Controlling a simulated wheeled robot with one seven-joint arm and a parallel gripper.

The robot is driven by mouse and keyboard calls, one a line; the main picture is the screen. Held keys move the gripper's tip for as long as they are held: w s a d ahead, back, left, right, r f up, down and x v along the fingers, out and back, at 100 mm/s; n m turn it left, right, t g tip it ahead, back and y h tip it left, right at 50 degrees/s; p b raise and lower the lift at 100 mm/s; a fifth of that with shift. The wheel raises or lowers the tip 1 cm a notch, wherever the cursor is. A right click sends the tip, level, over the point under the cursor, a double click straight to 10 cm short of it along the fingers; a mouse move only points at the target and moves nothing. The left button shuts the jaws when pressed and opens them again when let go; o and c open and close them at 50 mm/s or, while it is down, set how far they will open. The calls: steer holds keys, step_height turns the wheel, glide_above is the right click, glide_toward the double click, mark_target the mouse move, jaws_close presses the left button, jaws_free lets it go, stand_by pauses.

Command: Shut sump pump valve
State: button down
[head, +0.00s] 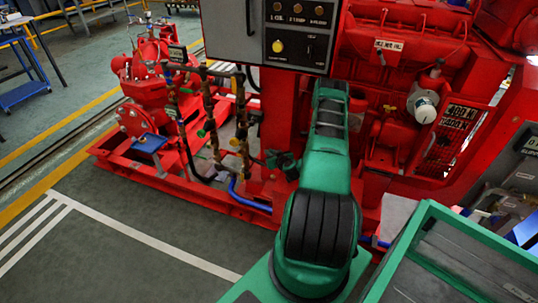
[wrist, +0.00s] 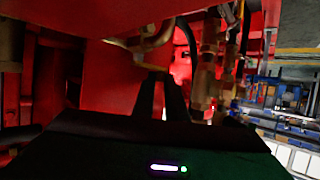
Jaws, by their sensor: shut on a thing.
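In the wrist view, my gripper (wrist: 165,76) points ahead with its two dark fingers close together. The fingertips meet a small brass-coloured fitting (wrist: 150,42) in front of a red panel, and my gripper is shut on it. The picture is too dark to tell whether this fitting is the sump pump valve's handle. In the head view, brass pipes with small green-handled valves (head: 201,133) stand left of my green arm. I cannot make out the fingertips in the head view. The pipework (wrist: 207,75) also shows just right of the fingers in the wrist view.
A grey control box (head: 268,32) hangs above the pipes. The red engine (head: 400,75) stands behind and right of my arm. A red pump (head: 150,80) sits on a red base frame (head: 130,172) at the left. The floor (head: 110,255) at front left is clear.

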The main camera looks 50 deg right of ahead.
steer(key=c, duration=1.8)
jaws_free()
steer(key=shift+o, duration=0.2)
steer(key=shift+d, duration=0.15)
steer(key=shift+s, duration=0.15)
